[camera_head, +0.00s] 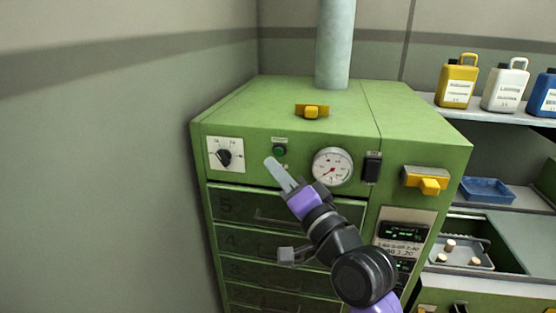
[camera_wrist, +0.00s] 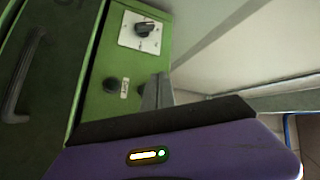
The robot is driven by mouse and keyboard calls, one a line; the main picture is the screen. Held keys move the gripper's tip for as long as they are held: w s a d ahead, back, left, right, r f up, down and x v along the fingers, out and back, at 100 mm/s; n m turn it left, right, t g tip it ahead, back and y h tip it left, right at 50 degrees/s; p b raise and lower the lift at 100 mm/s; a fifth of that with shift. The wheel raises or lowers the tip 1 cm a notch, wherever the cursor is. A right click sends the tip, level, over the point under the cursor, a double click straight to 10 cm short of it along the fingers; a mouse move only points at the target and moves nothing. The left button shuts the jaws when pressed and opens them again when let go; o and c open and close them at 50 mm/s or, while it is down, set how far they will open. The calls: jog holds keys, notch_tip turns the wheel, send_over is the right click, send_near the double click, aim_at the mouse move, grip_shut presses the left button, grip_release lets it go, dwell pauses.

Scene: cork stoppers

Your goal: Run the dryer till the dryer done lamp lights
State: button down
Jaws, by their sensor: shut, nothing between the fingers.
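The green dryer cabinet (camera_head: 240,181) stands ahead, with numbered drawers below its control panel. A green round button (camera_head: 280,151) with a small label above it sits on the panel. My gripper (camera_head: 269,162) is shut and empty, its tips just left of and below the button; I cannot tell whether they touch the panel. In the wrist view the shut fingers (camera_wrist: 158,92) reach toward two dark round fittings, one of them clear (camera_wrist: 110,84), with a label between. I cannot tell which is a lamp; neither glows. A black dial (camera_head: 224,157) shows left, also in the wrist view (camera_wrist: 145,28).
A gauge (camera_head: 332,167) and black switch (camera_head: 373,168) are right of the button. Yellow handles (camera_head: 427,181) (camera_head: 312,111) stick out at right and on top. A lit display (camera_head: 404,232) sits lower right. Shelves at right hold jugs (camera_head: 457,82) and a tray with corks (camera_head: 474,261).

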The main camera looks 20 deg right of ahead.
jog(key=shift+w+d+b, duration=0.3)
jog(key=shift+w+d, duration=0.35)
jog(key=shift+w, duration=0.3)
dwell(1.5)
jog(key=shift+w+d, duration=0.25)
jog(key=shift+w, duration=0.05)
jog(key=shift+w+d+b, duration=0.25)
jog(key=shift+w+b, duration=0.05)
jog(key=shift+w, duration=0.05)
dwell(0.7)
dwell(0.4)
jog(key=shift+s+a+p, duration=0.45)
jog(key=shift+s+a, duration=0.05)
jog(key=shift+s, duration=0.2)
jog(key=shift+s+a+p, duration=0.65)
jog(key=shift+s+a, duration=0.1)
jog(key=shift+s, duration=0.25)
jog(key=shift+s+a+p, duration=0.6)
jog(key=shift+s+a, duration=0.1)
jog(key=shift+s, duration=0.3)
